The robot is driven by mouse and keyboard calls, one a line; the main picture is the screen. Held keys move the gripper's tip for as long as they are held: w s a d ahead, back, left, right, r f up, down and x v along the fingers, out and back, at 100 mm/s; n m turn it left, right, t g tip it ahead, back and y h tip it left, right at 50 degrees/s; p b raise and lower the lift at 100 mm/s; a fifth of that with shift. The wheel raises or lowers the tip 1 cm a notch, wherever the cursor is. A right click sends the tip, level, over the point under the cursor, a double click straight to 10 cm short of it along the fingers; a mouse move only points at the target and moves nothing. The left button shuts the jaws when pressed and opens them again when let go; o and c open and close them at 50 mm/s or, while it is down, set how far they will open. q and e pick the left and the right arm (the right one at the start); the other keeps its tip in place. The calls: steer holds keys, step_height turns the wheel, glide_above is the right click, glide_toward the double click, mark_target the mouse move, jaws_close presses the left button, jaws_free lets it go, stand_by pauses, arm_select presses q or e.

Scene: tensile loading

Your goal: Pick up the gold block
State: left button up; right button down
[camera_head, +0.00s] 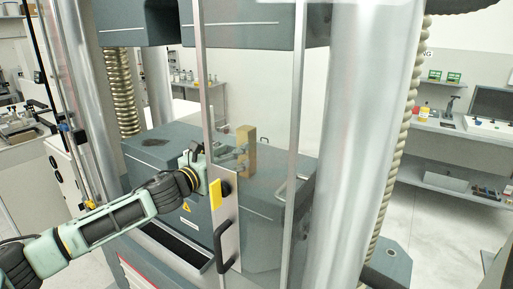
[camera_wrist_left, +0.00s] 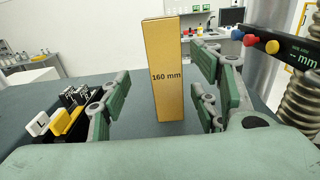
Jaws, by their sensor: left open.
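The gold block (camera_head: 246,150) stands upright on the grey machine bed behind the clear door in the head view. In the left wrist view the gold block (camera_wrist_left: 168,75) shows the marking "160 mm" and stands upright between and beyond the fingers. My left gripper (camera_head: 238,155) reaches in from the left, at the near side of the block. In the left wrist view the left gripper (camera_wrist_left: 160,105) is open, with green pads on either side of the block. I cannot tell whether a finger touches it. My right gripper is not in view.
A clear door with a metal frame (camera_head: 297,130) and black handle (camera_head: 222,245) stands in front of the machine bed. Thick silver columns (camera_head: 365,130) flank it. In the wrist view, labelled black holders (camera_wrist_left: 68,115) sit left and a dark bar with coloured knobs (camera_wrist_left: 272,46) right.

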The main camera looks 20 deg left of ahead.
arm_select(q)
steer(key=w+p, duration=0.1)
steer(key=w+d+p, duration=0.1)
steer(key=w, duration=0.1)
steer(key=w+p, duration=0.1)
steer(key=w, duration=0.1)
steer(key=shift+w+d+p, duration=0.2)
steer(key=shift+d+p, duration=0.05)
steer(key=shift+p, duration=0.1)
steer(key=shift+w+d+f, duration=0.1)
steer(key=shift+w+f, duration=0.2)
steer(key=shift+w, duration=0.55)
steer(key=shift+s, duration=0.1)
steer(key=shift+c, duration=0.9)
steer(key=c, duration=0.6)
jaws_close()
steer(key=shift+r, duration=0.2)
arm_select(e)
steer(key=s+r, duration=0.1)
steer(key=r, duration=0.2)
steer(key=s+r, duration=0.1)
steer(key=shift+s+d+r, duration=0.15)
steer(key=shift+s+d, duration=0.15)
